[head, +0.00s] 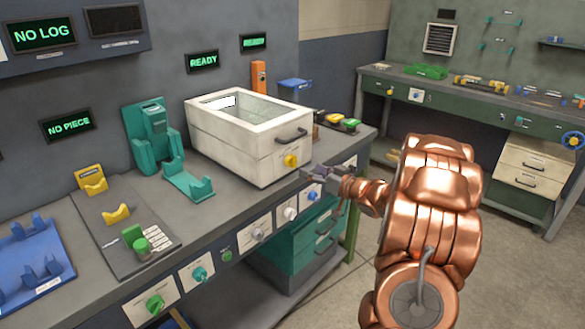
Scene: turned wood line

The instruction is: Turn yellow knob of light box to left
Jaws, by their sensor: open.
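The light box (232,150) is a white box with a glass-like top window and a dark handle, standing on the grey workbench. Its yellow knob (290,161) sits on the front face, below the handle. My gripper (308,172) is open, just right of and slightly below the yellow knob in the picture. Whether it touches the knob or the box cannot be told. My copper-coloured arm reaches in from the right. The knob's exact pointer direction is too small to read.
The bench front carries several knobs, including a green one (155,304). Left of the box are a teal stand (148,135), a teal cradle (188,180) and a blue fixture (30,250). Coloured buttons (345,122) lie behind the gripper. Open floor separates a second bench (470,105).

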